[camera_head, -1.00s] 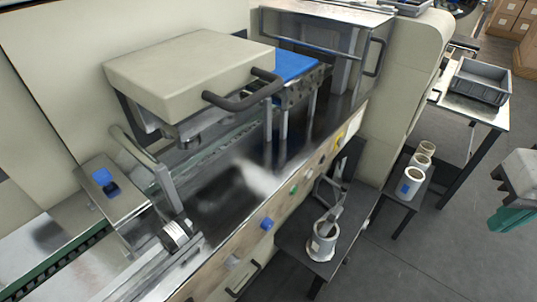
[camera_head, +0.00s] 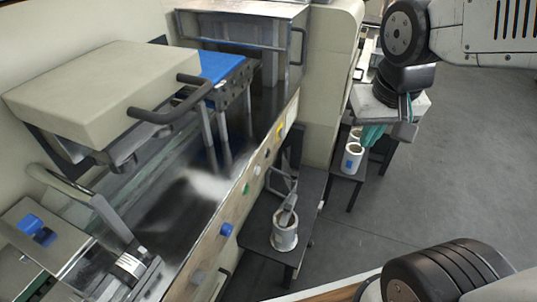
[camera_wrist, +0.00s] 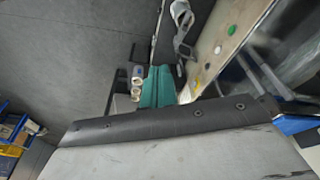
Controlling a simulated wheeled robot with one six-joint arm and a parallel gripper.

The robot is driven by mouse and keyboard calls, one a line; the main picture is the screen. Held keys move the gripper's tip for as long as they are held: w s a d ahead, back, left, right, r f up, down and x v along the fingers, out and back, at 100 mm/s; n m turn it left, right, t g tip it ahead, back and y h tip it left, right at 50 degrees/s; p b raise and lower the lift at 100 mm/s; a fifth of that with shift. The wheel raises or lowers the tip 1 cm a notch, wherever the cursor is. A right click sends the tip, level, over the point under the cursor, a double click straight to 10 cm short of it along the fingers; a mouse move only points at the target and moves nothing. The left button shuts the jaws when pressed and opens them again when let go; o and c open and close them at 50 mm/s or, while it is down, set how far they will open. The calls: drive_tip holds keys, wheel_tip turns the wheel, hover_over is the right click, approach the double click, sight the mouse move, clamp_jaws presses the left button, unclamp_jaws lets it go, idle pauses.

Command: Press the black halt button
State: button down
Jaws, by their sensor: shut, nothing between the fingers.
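The control panel (camera_head: 212,250) runs along the machine's front edge. The black halt button (camera_head: 267,153) appears as a small dark knob between the yellow and green ones. In the wrist view the dark knob (camera_wrist: 217,49) is small and blurred at upper right. My gripper (camera_head: 372,136) has teal fingers, shut and empty, to the right of the panel and apart from it. The fingers also show in the wrist view (camera_wrist: 157,85), pointing up the picture.
The panel also bears a yellow knob (camera_head: 280,130), a green button (camera_head: 246,189) and a blue knob (camera_head: 226,230). White rolls (camera_head: 352,158) stand beyond. Grey floor at right is free.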

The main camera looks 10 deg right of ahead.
sight(268, 154)
drive_tip(key=w+d+f+m+t, duration=0.2)
drive_tip(key=w+f+m, duration=0.1)
drive_tip(key=w+f, duration=0.65)
drive_tip(key=w+d+f+m+t, duration=0.15)
drive_tip(key=w+f, duration=0.45)
drive_tip(key=w, duration=0.6)
drive_tip(key=w+a+f+m+t+y, duration=0.2)
drive_tip(key=f+m, duration=0.1)
drive_tip(key=f, duration=0.6)
drive_tip(key=w+a+f+m+t+y, duration=0.2)
drive_tip(key=f+m, duration=0.1)
drive_tip(key=f, duration=0.6)
drive_tip(key=shift+w+t+y, duration=0.2)
drive_tip(key=shift+t+y, duration=0.15)
drive_tip(key=shift+y, duration=0.05)
drive_tip(key=shift+a, duration=0.15)
drive_tip(key=w+a, duration=0.5)
drive_tip(key=a, duration=0.2)
drive_tip(key=shift+w, duration=0.15)
drive_tip(key=shift+w+a, duration=0.2)
drive_tip(key=shift+a, duration=0.1)
